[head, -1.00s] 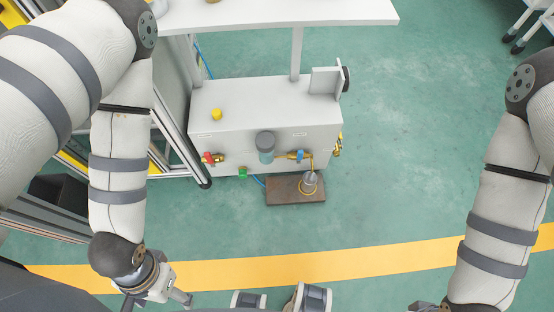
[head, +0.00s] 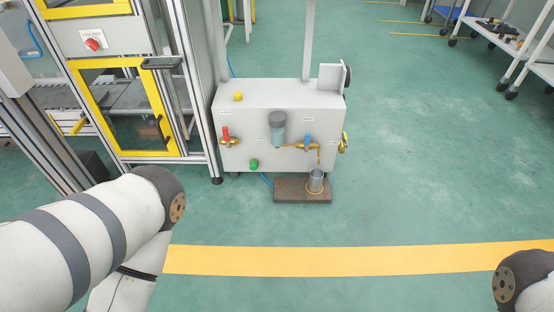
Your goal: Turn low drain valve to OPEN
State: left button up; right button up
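A light grey box unit (head: 250,110) stands on the floor ahead, with small labels too small to read. On its front, a brass valve with a blue handle (head: 307,142) sits at the right, its handle upright. Its brass outlet bends down above a small metal cup (head: 316,180) on a brown board (head: 290,190). A valve with a red handle (head: 226,135) sits at the left, its handle also upright. I cannot tell from the labels which is the low drain valve. Both grippers are outside the view; only parts of my arms show at the lower left and lower right.
A grey-teal cylinder (head: 278,130) is mounted between the valves. A yellow knob (head: 238,96) is on top, a green one (head: 254,164) below, and a yellow-handled fitting (head: 344,140) on the right side. A framed cabinet (head: 120,105) stands left. The floor in front is clear.

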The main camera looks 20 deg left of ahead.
aim_at(307, 140)
jog(key=k, duration=0.1)
jog(key=i+l, duration=0.4)
jog(key=i+j, duration=0.1)
jog(key=i, duration=0.55)
